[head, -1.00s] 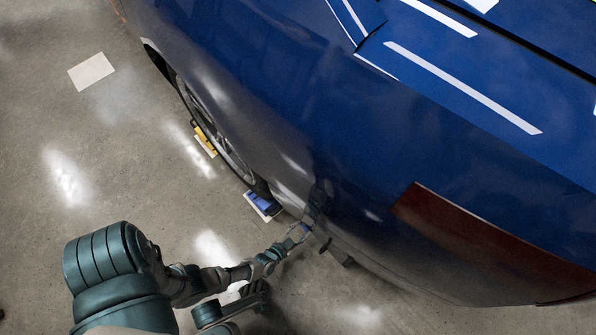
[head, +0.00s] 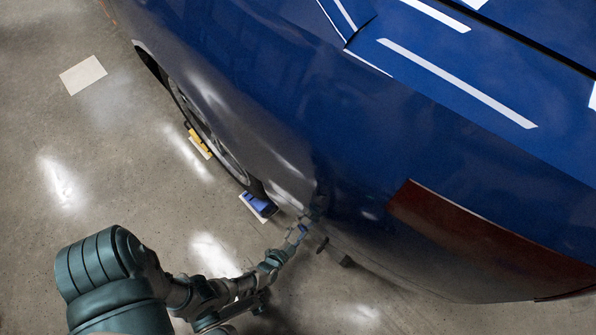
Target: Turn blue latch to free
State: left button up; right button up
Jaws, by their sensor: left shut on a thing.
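My left gripper (head: 297,238) reaches in from the lower left to the lower edge of the blue car. It is shut on a small blue part (head: 302,229), which looks like the blue latch. The latch is tiny in this view and partly covered by the fingers, so its angle cannot be told. A dark fitting (head: 318,205) stands just beyond it against the car body. My right gripper is not in view.
The blue car (head: 270,110) fills the upper right, with a dark red tail light (head: 480,240). A blue block (head: 256,202) and a yellow block (head: 198,138) lie by the wheel (head: 205,120). A pale sheet (head: 83,75) lies on open floor at left.

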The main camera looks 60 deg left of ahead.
pick_arm(q)
jog(key=shift+d, duration=0.15)
jog(key=o, duration=1.1)
jog(key=shift+o, duration=0.2)
